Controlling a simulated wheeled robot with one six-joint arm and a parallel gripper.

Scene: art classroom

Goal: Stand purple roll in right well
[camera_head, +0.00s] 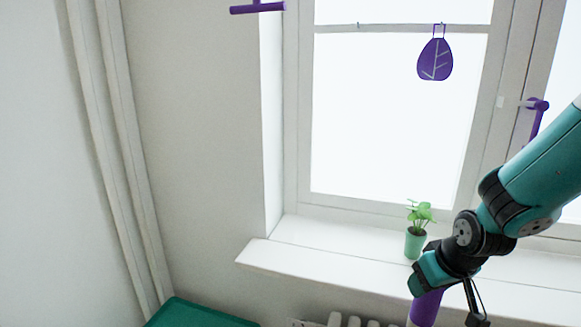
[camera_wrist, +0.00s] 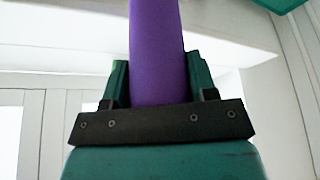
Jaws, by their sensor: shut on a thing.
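The purple roll (camera_wrist: 157,50) is between the two green fingers of my gripper (camera_wrist: 160,85) in the wrist view. My gripper is shut on it. In the head view a short part of the purple roll (camera_head: 426,308) shows below my gripper (camera_head: 440,290), at the lower right in front of the window sill. Its lower end is cut off by the frame edge. The right well is not seen in either view.
A small potted plant (camera_head: 415,240) stands on the white window sill (camera_head: 330,262), close to my gripper. A radiator (camera_head: 352,321) is below the sill. A green surface (camera_head: 195,314) is at the bottom left. A purple leaf ornament (camera_head: 435,60) hangs at the window.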

